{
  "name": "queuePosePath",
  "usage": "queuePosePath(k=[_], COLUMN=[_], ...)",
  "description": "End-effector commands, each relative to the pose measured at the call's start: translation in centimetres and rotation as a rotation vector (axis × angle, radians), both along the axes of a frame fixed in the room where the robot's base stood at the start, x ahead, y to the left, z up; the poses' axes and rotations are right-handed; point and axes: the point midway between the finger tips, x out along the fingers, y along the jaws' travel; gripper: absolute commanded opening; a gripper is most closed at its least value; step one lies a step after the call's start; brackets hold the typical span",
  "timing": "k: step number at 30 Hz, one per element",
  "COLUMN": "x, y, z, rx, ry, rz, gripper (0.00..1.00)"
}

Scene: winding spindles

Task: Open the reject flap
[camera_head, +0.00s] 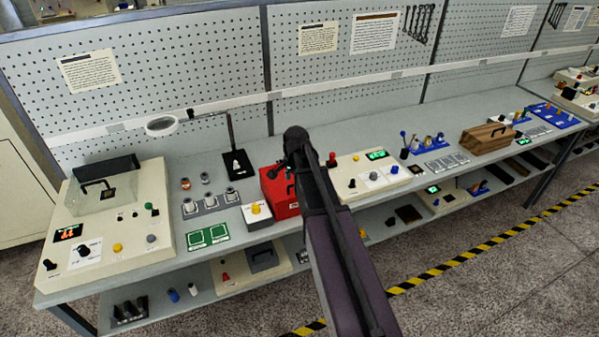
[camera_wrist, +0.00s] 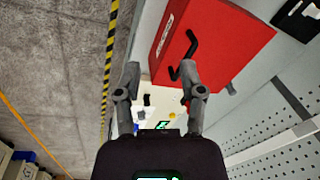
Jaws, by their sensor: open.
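A red box (camera_head: 272,197) stands at the bench's front edge in the middle of the head view, partly hidden by my arm. In the wrist view the red box (camera_wrist: 225,42) fills the upper right. Its face carries a black bent handle (camera_wrist: 191,44) and a small white label, and looks closed. My gripper (camera_wrist: 159,76) is open and empty in the wrist view. Its right fingertip is close to the handle's lower end; I cannot tell if they touch. The handle is not between the fingers. In the head view my gripper (camera_head: 281,166) is beside the red box, mostly hidden.
A yellow-button box (camera_head: 257,215) stands left of the red box, and a cream control panel (camera_head: 373,172) right of it. A magnifier stand (camera_head: 236,162) is behind. A pegboard (camera_head: 180,80) closes the back. The floor in front is clear.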

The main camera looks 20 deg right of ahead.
Motion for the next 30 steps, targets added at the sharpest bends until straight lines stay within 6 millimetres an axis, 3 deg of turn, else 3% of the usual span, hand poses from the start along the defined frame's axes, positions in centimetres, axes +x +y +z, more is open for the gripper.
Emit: queuePosePath(k=[1,3,9,30], x=[1.8,3.1,5.2,5.6], y=[-1.4,-2.8,-5.3,-5.8], z=[1.7,2.6,4.0,3.4], rx=[0.011,0.025,0.054,0.06], ry=[-0.008,-0.021,-0.042,-0.047], rz=[-0.077,-0.176,-0.359,-0.399], gripper=[0.51,0.51,0.51,0.51])
